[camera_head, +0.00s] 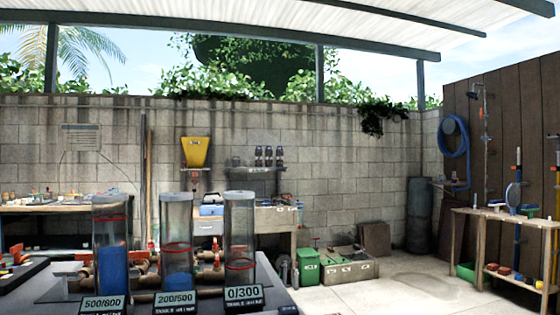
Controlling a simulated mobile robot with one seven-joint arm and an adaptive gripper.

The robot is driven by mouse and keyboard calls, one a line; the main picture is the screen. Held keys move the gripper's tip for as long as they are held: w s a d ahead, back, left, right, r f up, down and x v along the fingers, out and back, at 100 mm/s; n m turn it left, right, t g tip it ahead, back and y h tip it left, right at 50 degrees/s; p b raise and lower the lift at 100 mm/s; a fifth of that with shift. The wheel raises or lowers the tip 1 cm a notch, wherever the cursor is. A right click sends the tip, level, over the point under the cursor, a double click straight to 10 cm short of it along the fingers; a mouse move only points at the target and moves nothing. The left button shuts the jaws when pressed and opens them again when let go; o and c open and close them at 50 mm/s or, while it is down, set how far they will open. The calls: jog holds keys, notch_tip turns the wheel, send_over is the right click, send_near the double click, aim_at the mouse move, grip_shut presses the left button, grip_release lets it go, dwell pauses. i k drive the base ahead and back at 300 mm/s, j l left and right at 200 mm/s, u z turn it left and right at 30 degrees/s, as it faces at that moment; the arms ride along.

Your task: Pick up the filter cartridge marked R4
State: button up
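No mark R4 is readable in the head view, and I cannot tell any filter cartridge for certain. Three clear cylinders stand upright on the near dark table. The middle cylinder (176,240) has a label that seems to read 200/500. The right cylinder (239,235) looks empty, with a label reading 0/300. Several dark upright items (268,156) sit on a wall shelf at the back, too small to identify. My gripper is not in view.
Bronze-coloured pipe fittings (144,266) lie behind the cylinders. A cluttered workbench (40,208) runs along the back left wall. A green bin (307,266) and a low crate (347,272) stand on the floor. A wooden shelf table (500,216) is at right. Floor is clear at centre right.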

aim_at(258, 153)
jog(key=i+l+z, duration=0.3)
jog(key=l+z, duration=0.15)
jog(key=i+l+z, duration=0.3)
jog(key=z, duration=0.2)
jog(key=i+l+z, duration=0.3)
jog(key=i, duration=0.3)
jog(key=i+l+z, duration=0.1)
jog(key=i+z, duration=0.25)
jog(key=i, duration=0.25)
jog(key=i+j+u, duration=0.1)
jog(key=i+u, duration=0.5)
jog(key=u, duration=0.25)
jog(key=i+u, duration=0.4)
jog(key=i+j+u, duration=0.1)
jog(key=i+u, duration=0.25)
jog(key=i, duration=0.2)
jog(key=i+u, duration=0.4)
jog(key=i, duration=0.2)
jog(key=i+l, duration=0.1)
jog(key=i, duration=1.4)
jog(key=i+j+u, duration=0.15)
jog(key=i, duration=0.55)
jog(key=i+j+u, duration=0.15)
jog(key=i, duration=0.55)
